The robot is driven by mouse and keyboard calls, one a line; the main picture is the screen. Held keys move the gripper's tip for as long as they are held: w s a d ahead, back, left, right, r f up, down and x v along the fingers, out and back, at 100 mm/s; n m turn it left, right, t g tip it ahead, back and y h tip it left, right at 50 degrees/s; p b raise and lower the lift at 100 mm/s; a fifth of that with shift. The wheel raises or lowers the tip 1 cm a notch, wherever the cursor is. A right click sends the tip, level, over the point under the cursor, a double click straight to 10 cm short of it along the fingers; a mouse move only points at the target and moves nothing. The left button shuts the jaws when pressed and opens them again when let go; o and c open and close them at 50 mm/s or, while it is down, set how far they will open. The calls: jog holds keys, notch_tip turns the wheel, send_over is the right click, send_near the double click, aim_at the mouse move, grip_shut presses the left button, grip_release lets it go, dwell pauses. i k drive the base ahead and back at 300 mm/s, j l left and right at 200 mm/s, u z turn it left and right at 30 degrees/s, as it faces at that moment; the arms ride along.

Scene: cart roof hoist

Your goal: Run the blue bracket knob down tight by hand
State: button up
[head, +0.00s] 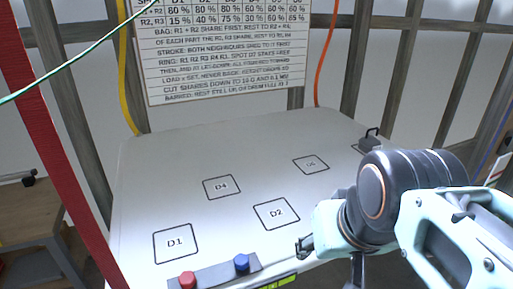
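The blue bracket knob (242,262) stands on a dark grey bar (215,276) at the front edge of the white table. A red knob (187,280) stands on the same bar, to its left. My gripper (308,246) is to the right of the blue knob, apart from it in the picture. A small dark finger part points left towards the knob. The rest of the gripper is hidden by its own body, so its opening cannot be judged. Whether the blue knob is tight cannot be seen.
The white table (150,165) has outlined squares marked D1 (175,243), D2 (276,214), D4 (221,187) and one blurred. A dark weight-like block (370,142) stands at the back right. A red post (62,140) and a green cord (65,62) are at left. The table's middle is clear.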

aim_at(242, 261)
jog(key=l+u, duration=0.35)
jog(key=k+l+u, duration=0.15)
jog(key=l+u, duration=0.2)
jog(key=k+u, duration=0.3)
jog(key=i+l+z, duration=0.25)
jog(key=i+j, duration=0.05)
jog(key=j, duration=0.05)
